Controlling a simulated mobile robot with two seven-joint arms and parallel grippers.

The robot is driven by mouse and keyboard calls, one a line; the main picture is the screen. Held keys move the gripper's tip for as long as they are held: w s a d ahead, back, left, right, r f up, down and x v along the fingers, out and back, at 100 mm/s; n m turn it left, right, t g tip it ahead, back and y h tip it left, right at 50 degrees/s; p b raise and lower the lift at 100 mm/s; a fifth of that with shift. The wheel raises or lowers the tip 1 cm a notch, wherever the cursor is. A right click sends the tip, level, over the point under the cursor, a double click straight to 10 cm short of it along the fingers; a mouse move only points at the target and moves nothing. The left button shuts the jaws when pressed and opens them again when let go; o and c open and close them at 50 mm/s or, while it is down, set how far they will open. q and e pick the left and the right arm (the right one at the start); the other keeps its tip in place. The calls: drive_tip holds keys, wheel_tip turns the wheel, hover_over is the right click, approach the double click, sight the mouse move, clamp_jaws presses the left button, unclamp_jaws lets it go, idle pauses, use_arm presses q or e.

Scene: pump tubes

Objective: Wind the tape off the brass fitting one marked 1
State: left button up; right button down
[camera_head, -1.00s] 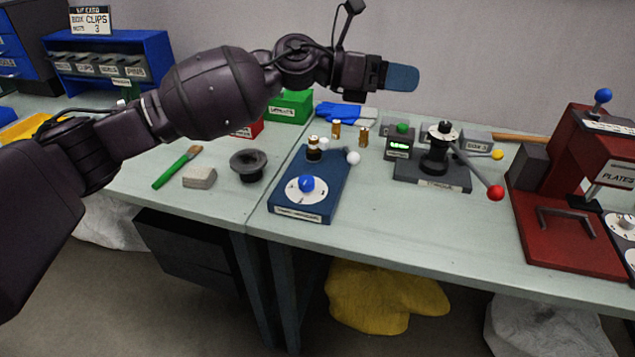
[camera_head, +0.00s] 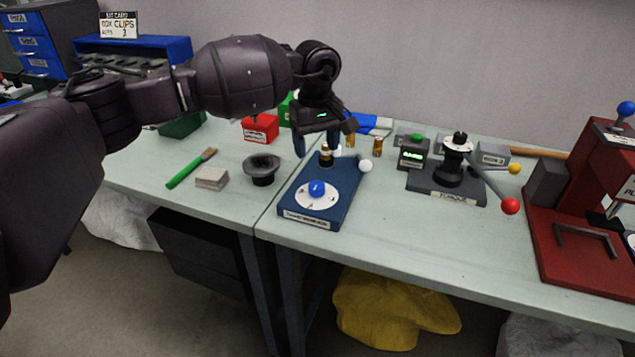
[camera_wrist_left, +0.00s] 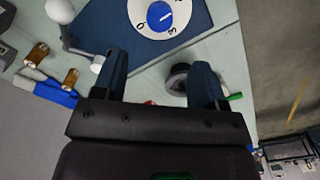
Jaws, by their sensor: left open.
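My right gripper is not in view.
A blue-knobbed white dial (camera_head: 316,189) sits on the fixture's front, and a white ball (camera_head: 365,166) beside its back right. A black dish (camera_head: 262,168), grey block (camera_head: 212,178) and green brush (camera_head: 190,168) lie left. The torque stand (camera_head: 446,186) is right.

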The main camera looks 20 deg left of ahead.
sight(317, 185)
use_arm(q)
wheel_tip(317, 185, down, 10)
drive_tip(key=shift+f+b, duration=0.15)
drive_tip(key=shift+b, duration=0.25)
drive_tip(key=c, duration=0.9)
